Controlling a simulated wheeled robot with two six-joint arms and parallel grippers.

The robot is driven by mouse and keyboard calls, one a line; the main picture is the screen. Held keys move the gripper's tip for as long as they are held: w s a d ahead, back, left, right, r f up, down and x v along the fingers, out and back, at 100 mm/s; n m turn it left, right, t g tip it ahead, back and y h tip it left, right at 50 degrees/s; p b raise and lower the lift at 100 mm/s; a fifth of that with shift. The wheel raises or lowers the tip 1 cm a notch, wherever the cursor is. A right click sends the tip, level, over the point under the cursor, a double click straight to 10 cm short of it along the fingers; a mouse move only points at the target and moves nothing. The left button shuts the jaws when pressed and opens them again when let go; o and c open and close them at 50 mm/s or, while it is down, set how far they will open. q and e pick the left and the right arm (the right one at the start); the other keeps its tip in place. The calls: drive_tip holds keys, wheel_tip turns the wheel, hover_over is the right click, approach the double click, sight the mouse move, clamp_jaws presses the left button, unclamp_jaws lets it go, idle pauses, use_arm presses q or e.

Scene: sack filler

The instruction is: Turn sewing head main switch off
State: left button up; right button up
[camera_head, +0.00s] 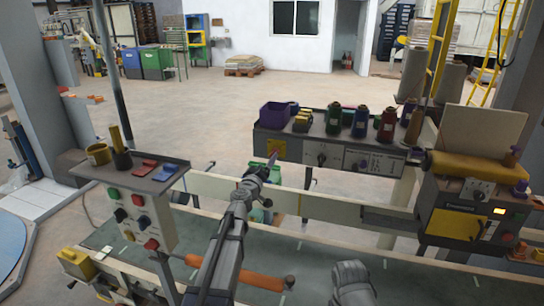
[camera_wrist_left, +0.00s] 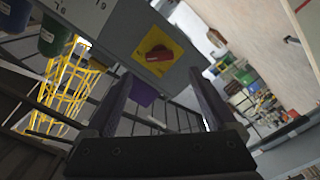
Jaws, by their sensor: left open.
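The main switch is a red rotary knob (camera_wrist_left: 158,52) on a yellow plate on the grey panel of the sewing head box. In the head view the yellow plate (camera_head: 280,150) is at the left end of the box front, with the gripper just in front of it. My left gripper (camera_head: 268,166) is open and empty. In the wrist view its two fingers (camera_wrist_left: 160,78) point at the panel, with the knob beyond the tips and between them. The knob looks apart from both fingers. I cannot read its position. My right gripper does not show.
Thread spools (camera_head: 361,122) and a purple bin (camera_head: 277,115) stand on top of the sewing head box. A conveyor (camera_head: 310,250) runs below my arm.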

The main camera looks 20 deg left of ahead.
use_arm(q)
drive_tip(key=w, duration=0.7)
drive_tip(key=shift+d, duration=0.15)
drive_tip(key=c, duration=1.4)
